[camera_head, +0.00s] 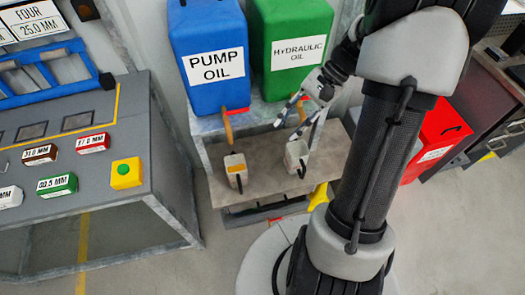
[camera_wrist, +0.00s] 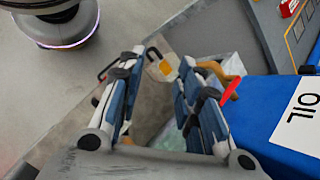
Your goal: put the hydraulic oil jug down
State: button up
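The pale hydraulic oil jug (camera_head: 296,155) stands upright on the grey-brown bench (camera_head: 262,149), in front of the green container labelled hydraulic oil (camera_head: 290,45). My gripper (camera_head: 289,127) is just above the jug in the head view, its fingers pointing down toward it. In the wrist view the two fingers of my gripper (camera_wrist: 161,72) are spread apart, with no jug clearly held between them. I cannot tell whether a finger touches the jug. A second pale jug with an orange label (camera_head: 236,167) stands to the left and shows beyond the fingertips in the wrist view (camera_wrist: 164,68).
The blue pump oil container (camera_head: 210,90) stands left of the green one, with a tap over the bench. A grey console (camera_head: 90,140) with labelled blocks is at left. A red container (camera_head: 432,135) is at right. Some bench top between the jugs is bare.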

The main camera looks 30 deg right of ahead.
jog(key=s+a+r+n+t+h, duration=0.4)
jog(key=s+a+r+n+h, duration=0.3)
jog(key=s+a+r+n, duration=0.5)
jog(key=a+r, duration=0.1)
jog(key=a, duration=0.2)
jog(key=shift+s+r+h, duration=0.15)
jog(key=shift+h, duration=0.15)
jog(key=shift+a, duration=0.1)
